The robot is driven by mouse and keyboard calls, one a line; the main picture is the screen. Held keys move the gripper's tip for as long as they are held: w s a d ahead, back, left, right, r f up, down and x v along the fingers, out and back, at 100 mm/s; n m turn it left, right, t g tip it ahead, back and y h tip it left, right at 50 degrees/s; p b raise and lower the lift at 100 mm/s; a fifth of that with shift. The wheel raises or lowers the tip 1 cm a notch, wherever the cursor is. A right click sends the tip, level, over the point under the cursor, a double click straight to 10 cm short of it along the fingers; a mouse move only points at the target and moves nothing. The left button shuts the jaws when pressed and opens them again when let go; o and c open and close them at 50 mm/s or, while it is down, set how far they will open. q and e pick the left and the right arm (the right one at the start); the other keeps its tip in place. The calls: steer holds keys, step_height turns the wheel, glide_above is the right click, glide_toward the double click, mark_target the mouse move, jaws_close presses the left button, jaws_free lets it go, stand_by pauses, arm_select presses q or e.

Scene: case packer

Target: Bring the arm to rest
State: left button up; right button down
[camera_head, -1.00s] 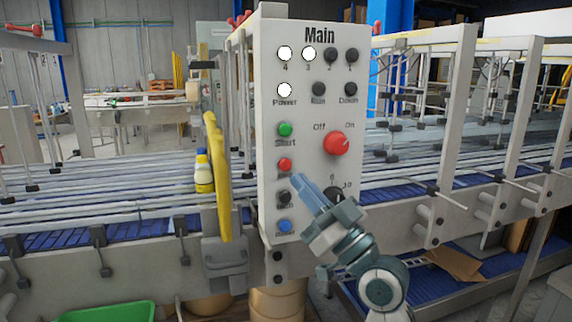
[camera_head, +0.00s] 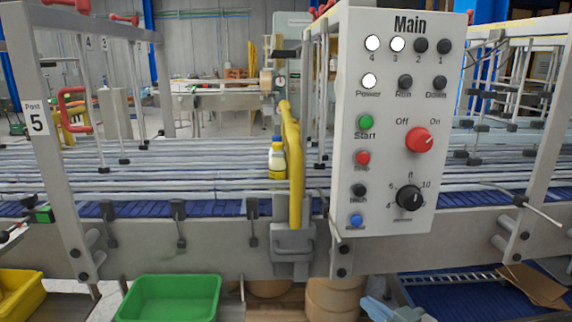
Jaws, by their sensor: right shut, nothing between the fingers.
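My right gripper (camera_head: 378,308) shows at the bottom edge of the head view, below the control panel. It is shut and empty, and most of the arm behind it is out of the frame. The grey control panel (camera_head: 392,130) marked "Main" stands upright right of centre, clear of the gripper. Its red switch (camera_head: 418,139) is turned toward On. The lamps marked 4, 3 and Power are lit white. The left gripper is not in view.
The conveyor (camera_head: 150,160) with rails runs across behind the panel. A green bin (camera_head: 170,298) and a yellow bin (camera_head: 18,292) are in front. Cardboard (camera_head: 535,285) lies at lower right.

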steer(key=s+d+f+m+g+h, duration=0.1)
steer(key=s+d+f+g+h, duration=0.15)
steer(key=s+f, duration=0.45)
steer(key=s+d+f+m+g+h, duration=0.1)
steer(key=s+f+g+h, duration=0.2)
steer(key=f, duration=0.6)
steer(key=s+d+f+m+g+h, duration=0.1)
steer(key=s+d+f+g, duration=0.25)
steer(key=s, duration=0.45)
steer(key=s+d+f+g+h, duration=0.1)
steer(key=s+d+f+g, duration=0.1)
steer(key=s+f, duration=0.45)
step_height(320, 180, down, 29)
steer(key=s+d+g, duration=0.2)
steer(key=d, duration=0.1)
steer(key=s+d+f+b, duration=0.1)
steer(key=s+f, duration=1.7)
steer(key=f, duration=0.3)
steer(key=shift+m+g+b, duration=0.35)
steer(key=shift+m+g, duration=0.05)
steer(key=shift+s, duration=0.1)
